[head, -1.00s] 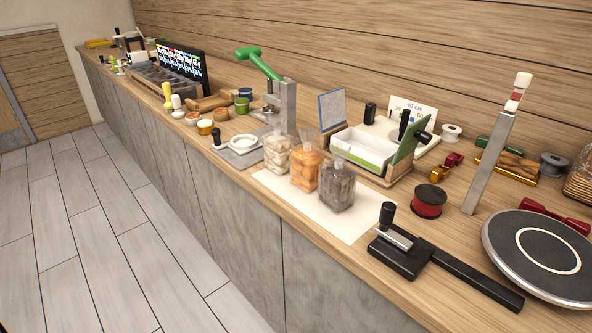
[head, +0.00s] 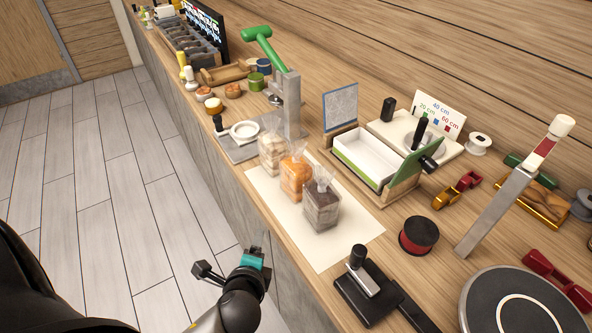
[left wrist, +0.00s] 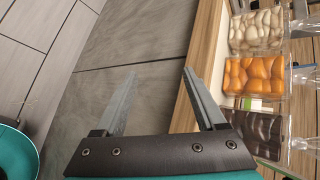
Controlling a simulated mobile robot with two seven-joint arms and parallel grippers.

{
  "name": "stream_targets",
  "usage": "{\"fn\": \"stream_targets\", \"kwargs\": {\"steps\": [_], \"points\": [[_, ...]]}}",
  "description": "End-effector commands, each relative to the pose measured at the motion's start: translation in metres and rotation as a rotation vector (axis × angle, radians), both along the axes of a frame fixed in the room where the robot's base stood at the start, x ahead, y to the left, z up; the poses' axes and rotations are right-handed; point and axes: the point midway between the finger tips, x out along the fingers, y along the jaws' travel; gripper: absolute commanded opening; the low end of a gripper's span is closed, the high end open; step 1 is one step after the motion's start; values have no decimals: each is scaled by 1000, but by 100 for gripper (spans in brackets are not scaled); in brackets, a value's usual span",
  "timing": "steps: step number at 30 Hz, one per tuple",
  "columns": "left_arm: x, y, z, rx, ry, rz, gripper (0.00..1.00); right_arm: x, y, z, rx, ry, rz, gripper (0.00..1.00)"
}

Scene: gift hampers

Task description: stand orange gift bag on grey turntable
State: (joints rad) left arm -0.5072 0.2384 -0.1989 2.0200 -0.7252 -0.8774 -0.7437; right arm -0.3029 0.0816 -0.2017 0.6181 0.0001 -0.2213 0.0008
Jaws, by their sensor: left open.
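The orange gift bag (head: 296,173) stands on a pale mat (head: 349,240) on the counter, between a bag of pale contents (head: 272,152) and a bag of dark contents (head: 320,205). It also shows in the left wrist view (left wrist: 254,76), at the right. The grey turntable (head: 478,300), dark-topped with a white ring, lies at the lower right of the head view, partly cut off. My left gripper (left wrist: 158,85) is open and empty, over the floor and cabinet front beside the counter edge. In the head view my left arm (head: 242,285) comes in at the bottom. My right gripper is not seen.
A black lever tool (head: 372,290) lies between the mat and the turntable. A red spool (head: 418,236) and a grey upright post (head: 500,208) stand behind it. A white tray box (head: 368,160) and a press with a green handle (head: 285,90) stand beyond the bags.

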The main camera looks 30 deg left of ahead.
Motion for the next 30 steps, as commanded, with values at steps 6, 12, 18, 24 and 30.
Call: {"fn": "stream_targets", "kwargs": {"steps": [6, 12, 18, 24, 30], "points": [[27, 4, 128, 602, -102, -282, 72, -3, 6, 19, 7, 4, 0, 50], [42, -20, 160, 1098, -101, -523, 72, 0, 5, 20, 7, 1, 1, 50], [47, -35, 168, 1335, -89, -632, 72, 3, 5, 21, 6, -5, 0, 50], [68, -33, 170, 1364, -90, -642, 72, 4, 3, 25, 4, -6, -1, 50], [99, -27, 170, 1362, -89, -640, 72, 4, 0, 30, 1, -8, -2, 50]]}}
